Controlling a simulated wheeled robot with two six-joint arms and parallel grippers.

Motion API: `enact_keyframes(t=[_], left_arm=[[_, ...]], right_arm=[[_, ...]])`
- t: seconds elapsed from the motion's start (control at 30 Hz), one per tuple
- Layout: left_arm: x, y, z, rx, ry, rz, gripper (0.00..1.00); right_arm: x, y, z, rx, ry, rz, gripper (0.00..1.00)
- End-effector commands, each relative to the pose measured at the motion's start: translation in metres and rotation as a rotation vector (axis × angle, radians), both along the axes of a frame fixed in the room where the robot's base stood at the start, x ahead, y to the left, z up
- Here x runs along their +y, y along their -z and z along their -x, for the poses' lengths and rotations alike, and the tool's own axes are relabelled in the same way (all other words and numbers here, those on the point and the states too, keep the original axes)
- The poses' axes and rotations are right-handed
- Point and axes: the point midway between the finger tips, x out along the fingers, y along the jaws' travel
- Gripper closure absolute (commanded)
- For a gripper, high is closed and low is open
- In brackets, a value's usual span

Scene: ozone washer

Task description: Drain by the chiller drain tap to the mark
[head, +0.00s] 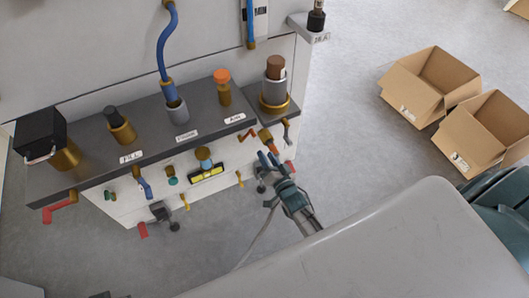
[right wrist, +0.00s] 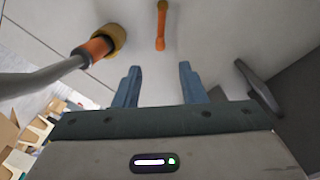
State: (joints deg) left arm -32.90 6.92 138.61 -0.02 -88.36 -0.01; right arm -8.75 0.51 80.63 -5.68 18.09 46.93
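My right gripper (head: 268,157) is open just below the front edge of the grey shelf, near its right end. In the right wrist view its two fingers (right wrist: 160,82) are apart with nothing between them. Beyond the fingertips is an orange lever (right wrist: 161,25) on the pale panel. A brass and orange fitting (right wrist: 100,45) with a grey rod is at upper left, and a dark grey lever (right wrist: 255,85) is at right. In the head view an orange lever (head: 247,134) and a brass-orange fitting (head: 265,138) lie close to the gripper. I cannot tell which tap is the chiller drain, and no mark is readable. My left gripper is not in view.
The grey shelf (head: 60,178) carries several brass-based fittings and a blue hose (head: 162,50). Open cardboard boxes (head: 430,85) stand at right. The floor between is clear.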

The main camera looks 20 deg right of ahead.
Motion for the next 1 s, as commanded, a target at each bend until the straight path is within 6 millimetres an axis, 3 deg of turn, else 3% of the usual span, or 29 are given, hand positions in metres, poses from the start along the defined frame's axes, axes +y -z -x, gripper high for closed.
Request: enact_keyframes(t=[0.57, 0.67, 0.77, 1.0], left_arm=[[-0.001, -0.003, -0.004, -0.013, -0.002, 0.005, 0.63], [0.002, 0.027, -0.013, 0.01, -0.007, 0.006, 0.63], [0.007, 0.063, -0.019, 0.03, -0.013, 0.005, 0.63], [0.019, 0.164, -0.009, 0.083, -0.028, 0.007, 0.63]], right_arm=[[-0.001, 0.007, 0.004, 0.031, 0.001, 0.017, 0.63], [-0.005, 0.027, 0.017, 0.118, 0.004, 0.065, 0.63], [-0.011, 0.06, 0.041, 0.259, 0.001, 0.144, 0.63], [-0.03, 0.145, 0.134, 0.652, -0.07, 0.365, 0.63]])
